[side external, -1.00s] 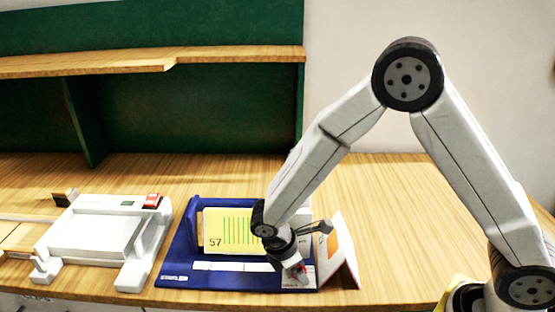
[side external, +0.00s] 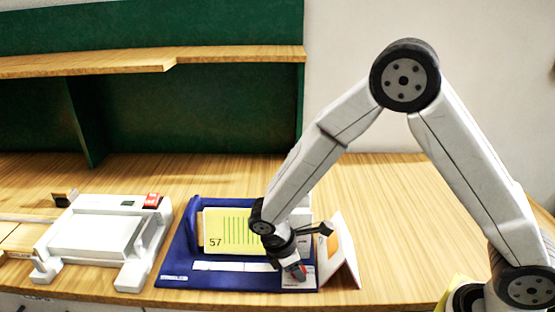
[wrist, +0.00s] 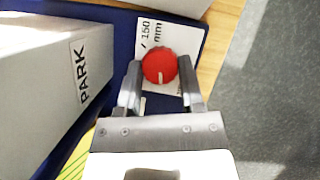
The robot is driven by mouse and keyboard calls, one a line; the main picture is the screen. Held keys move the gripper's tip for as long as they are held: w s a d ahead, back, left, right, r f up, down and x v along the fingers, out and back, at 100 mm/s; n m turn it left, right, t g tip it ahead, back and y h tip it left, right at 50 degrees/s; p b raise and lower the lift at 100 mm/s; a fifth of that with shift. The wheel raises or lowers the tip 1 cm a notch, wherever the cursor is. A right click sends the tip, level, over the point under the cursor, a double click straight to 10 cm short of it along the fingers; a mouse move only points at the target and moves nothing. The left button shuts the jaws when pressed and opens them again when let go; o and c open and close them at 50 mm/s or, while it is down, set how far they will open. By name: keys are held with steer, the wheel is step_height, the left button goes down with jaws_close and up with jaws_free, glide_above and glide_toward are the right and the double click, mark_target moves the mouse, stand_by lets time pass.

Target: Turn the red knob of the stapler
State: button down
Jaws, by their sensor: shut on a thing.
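The red knob (wrist: 160,66) is round with a pale pointer mark at its lower edge. It sits on a white label plate (wrist: 150,34) that reads "150 mm". My gripper (wrist: 162,82) is shut on the knob, one finger at each side, in the wrist view. In the side external view my gripper (side external: 297,272) points down at the right front of the blue stapler base (side external: 175,267), and it mostly hides the knob there. A yellow booklet (side external: 226,232) marked 57 lies on the stapler.
A grey-white block marked "PARK" (wrist: 50,85) stands left of my gripper in the wrist view. A white-and-orange folded card (side external: 343,250) stands just right of the stapler. A white machine with a red switch (side external: 95,236) is at the left.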

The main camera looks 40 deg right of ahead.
steer(key=shift+w+d+m+g+y, duration=0.1)
steer(key=shift+m+g+y, duration=0.25)
steer(key=shift+m, duration=0.9)
steer(key=shift+w+m+g+y, duration=0.1)
steer(key=shift+m+g+y, duration=0.25)
steer(key=shift+m, duration=0.9)
steer(key=shift+c, duration=1.2)
jaws_free()
steer(key=shift+s, duration=0.1)
steer(key=shift+r, duration=0.1)
steer(key=shift+v, duration=0.85)
step_height(320, 180, up, 8)
steer(key=shift+w, duration=0.25)
